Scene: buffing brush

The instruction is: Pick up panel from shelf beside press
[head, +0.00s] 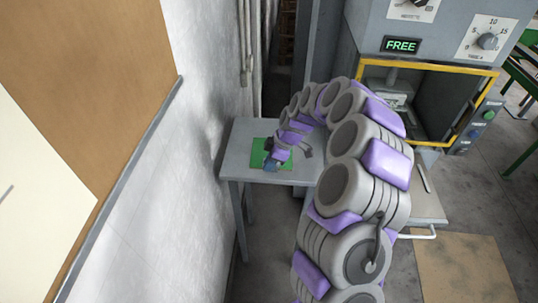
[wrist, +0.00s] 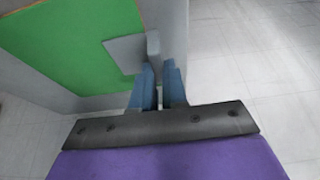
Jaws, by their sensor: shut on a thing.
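A small grey table-like shelf (head: 237,165) stands between the white wall and the press (head: 365,25). A green sheet (head: 258,152) lies on its top; it also fills the upper left of the wrist view (wrist: 60,40). My arm reaches over the shelf, with my gripper (head: 271,166) low at the green sheet. In the wrist view my gripper's blue fingers (wrist: 158,82) are shut on a light grey panel (wrist: 122,52). The panel has an upright part near the fingertips and a flat part over the green sheet. Whether it touches the sheet is unclear.
The press has a yellow-framed opening (head: 437,66), a lit FREE sign (head: 401,45), dials and buttons. It stands close to the right of my arm. A board (head: 90,70) hangs on the left wall. A brown mat (head: 462,265) lies on the floor at lower right.

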